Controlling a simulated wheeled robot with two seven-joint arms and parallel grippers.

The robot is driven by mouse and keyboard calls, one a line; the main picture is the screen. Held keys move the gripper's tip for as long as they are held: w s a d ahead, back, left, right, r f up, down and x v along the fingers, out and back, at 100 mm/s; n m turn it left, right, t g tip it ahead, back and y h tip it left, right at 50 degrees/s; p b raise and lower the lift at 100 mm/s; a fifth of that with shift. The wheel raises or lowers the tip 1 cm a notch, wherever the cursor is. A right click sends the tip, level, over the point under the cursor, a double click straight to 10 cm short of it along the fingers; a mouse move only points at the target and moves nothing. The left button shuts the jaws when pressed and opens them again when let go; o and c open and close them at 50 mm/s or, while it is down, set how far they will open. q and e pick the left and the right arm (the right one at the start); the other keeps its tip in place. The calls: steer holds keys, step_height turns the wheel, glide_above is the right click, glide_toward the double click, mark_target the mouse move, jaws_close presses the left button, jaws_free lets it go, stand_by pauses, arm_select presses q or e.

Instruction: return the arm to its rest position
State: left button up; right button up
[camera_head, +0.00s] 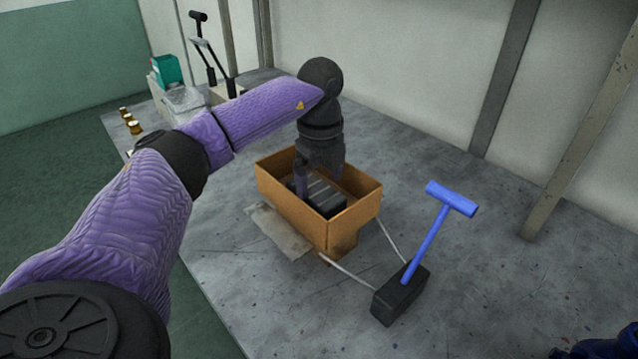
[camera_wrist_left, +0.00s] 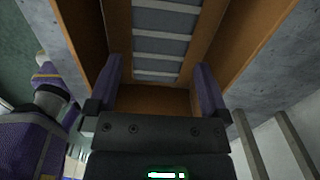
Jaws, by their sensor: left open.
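My left arm comes in from the left and bends down over the open brown box (camera_head: 355,216). My left gripper (camera_head: 318,182) points down into the box, its fingers spread apart. A dark block with lighter stripes (camera_head: 326,198) lies in the box under the gripper. In the left wrist view my left gripper (camera_wrist_left: 160,85) shows its two fingers apart with nothing between them. The striped grey face (camera_wrist_left: 160,45) and the box walls (camera_wrist_left: 240,40) show beyond the fingertips. Contact between fingers and block cannot be told. My right gripper does not show.
Thin pale tubes run near the box. A black-handled pump (camera_head: 207,55), a green container (camera_head: 166,70) and small brass pieces (camera_head: 134,127) are at the back left. The table's right side is mostly clear.

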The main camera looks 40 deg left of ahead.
arm_select(q)
step_height(320, 180, up, 4)
steer(key=shift+f+p, duration=0.1)
steer(key=shift+p, duration=0.4)
steer(key=shift+r, duration=0.25)
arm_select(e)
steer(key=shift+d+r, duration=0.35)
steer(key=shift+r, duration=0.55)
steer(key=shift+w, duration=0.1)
